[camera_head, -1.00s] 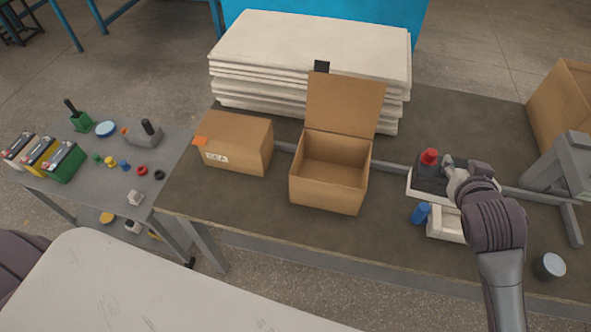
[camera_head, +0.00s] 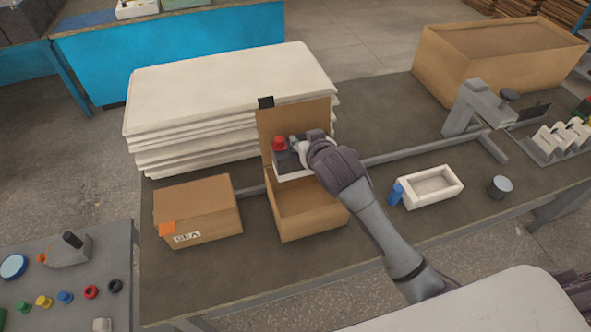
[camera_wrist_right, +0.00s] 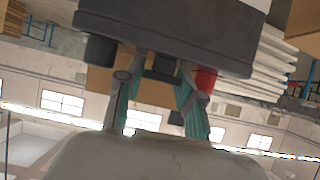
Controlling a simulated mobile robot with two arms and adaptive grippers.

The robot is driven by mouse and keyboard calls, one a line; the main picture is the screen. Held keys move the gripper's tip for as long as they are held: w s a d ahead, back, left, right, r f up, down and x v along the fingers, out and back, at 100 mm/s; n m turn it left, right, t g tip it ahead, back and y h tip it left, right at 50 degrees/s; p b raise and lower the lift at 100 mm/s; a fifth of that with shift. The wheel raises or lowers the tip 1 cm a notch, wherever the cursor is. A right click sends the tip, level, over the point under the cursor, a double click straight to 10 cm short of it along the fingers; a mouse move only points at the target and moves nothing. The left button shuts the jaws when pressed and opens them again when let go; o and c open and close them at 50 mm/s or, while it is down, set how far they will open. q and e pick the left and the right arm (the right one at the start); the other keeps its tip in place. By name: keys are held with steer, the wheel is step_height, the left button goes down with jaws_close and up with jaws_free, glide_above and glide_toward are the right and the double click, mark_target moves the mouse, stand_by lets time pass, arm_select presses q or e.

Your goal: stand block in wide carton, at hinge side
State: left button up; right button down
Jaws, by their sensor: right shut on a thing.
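The block (camera_head: 292,172) has a white body, a dark top and a red cap. My right gripper (camera_head: 299,146) is shut on its top and holds it upright over the back part of the open wide carton (camera_head: 312,222), right in front of the raised lid (camera_head: 290,117) at the hinge side. I cannot tell whether its bottom is below the rim. In the right wrist view the block's dark top (camera_wrist_right: 165,40) fills the upper part, with the fingers (camera_wrist_right: 160,85) against it. My left gripper is not in view.
A closed carton (camera_head: 197,212) stands left of the wide carton. A stack of white sheets (camera_head: 220,95) lies behind. To the right are a white tray (camera_head: 430,188), a blue bottle (camera_head: 396,194) and a grey round can (camera_head: 500,187). A large carton (camera_head: 480,75) stands at the back right.

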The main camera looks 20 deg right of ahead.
step_height(320, 180, down, 3)
steer(key=shift+d+f, duration=0.1)
steer(key=shift+d, duration=0.05)
steer(key=shift+w+f+p, duration=0.1)
steer(key=shift+f+p, duration=0.3)
steer(key=shift+f, duration=1.75)
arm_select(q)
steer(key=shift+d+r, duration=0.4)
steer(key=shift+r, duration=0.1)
arm_select(e)
steer(key=shift+f, duration=0.1)
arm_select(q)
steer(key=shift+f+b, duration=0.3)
arm_select(e)
steer(key=shift+f, duration=0.55)
